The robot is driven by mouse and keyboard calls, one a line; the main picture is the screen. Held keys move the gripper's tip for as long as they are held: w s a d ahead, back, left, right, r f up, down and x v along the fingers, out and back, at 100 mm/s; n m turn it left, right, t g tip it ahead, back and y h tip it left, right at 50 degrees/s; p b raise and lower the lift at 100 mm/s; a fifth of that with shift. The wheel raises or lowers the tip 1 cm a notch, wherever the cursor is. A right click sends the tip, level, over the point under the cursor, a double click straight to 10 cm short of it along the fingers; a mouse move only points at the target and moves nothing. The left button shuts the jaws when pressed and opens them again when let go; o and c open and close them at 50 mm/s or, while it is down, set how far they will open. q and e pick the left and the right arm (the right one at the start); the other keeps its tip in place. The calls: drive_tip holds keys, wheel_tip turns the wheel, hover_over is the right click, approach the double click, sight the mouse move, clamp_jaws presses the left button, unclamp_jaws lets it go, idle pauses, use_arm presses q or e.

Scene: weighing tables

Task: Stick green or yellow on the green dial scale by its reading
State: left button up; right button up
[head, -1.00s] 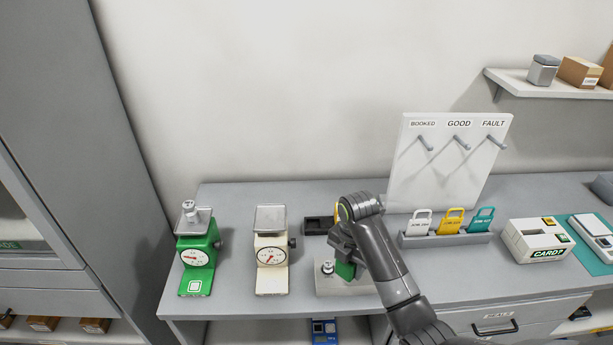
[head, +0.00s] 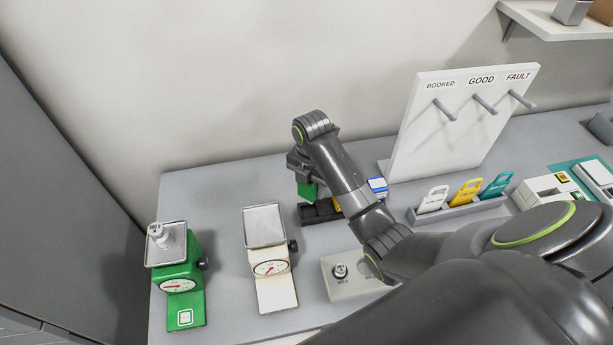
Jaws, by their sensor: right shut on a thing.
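The green dial scale (head: 183,270) stands at the left of the table with a metal weight (head: 161,236) on its pan. Its round white dial (head: 178,285) has a red needle, too small to read exactly. A white-outlined square (head: 185,317) marks its base plate. My right gripper (head: 303,176) is shut on a green sticker block (head: 308,191), held at a dark tray (head: 306,215). I cannot tell whether the block is clear of the tray. A yellow piece (head: 337,204) shows in the tray, partly behind my arm. My left gripper is not in view.
A cream dial scale (head: 277,292) stands between the green scale and a grey block with a small weight (head: 341,271). A pegboard (head: 413,140) and a rack of coloured tags (head: 462,207) stand to the right. My right arm covers the front right.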

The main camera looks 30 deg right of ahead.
drive_tip(key=shift+s+f, duration=0.2)
drive_tip(key=shift+f, duration=0.5)
drive_tip(key=shift+w+f, duration=0.1)
drive_tip(key=shift+f, duration=0.85)
drive_tip(key=shift+w+f, duration=0.1)
drive_tip(key=shift+f, duration=0.65)
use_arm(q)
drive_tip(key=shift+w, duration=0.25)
use_arm(e)
drive_tip(key=shift+f, duration=0.1)
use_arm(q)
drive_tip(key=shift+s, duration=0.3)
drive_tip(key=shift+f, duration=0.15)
use_arm(e)
drive_tip(key=shift+f, duration=0.25)
use_arm(q)
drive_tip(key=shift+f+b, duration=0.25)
drive_tip(key=shift+b, duration=0.15)
use_arm(e)
drive_tip(key=shift+f, duration=0.55)
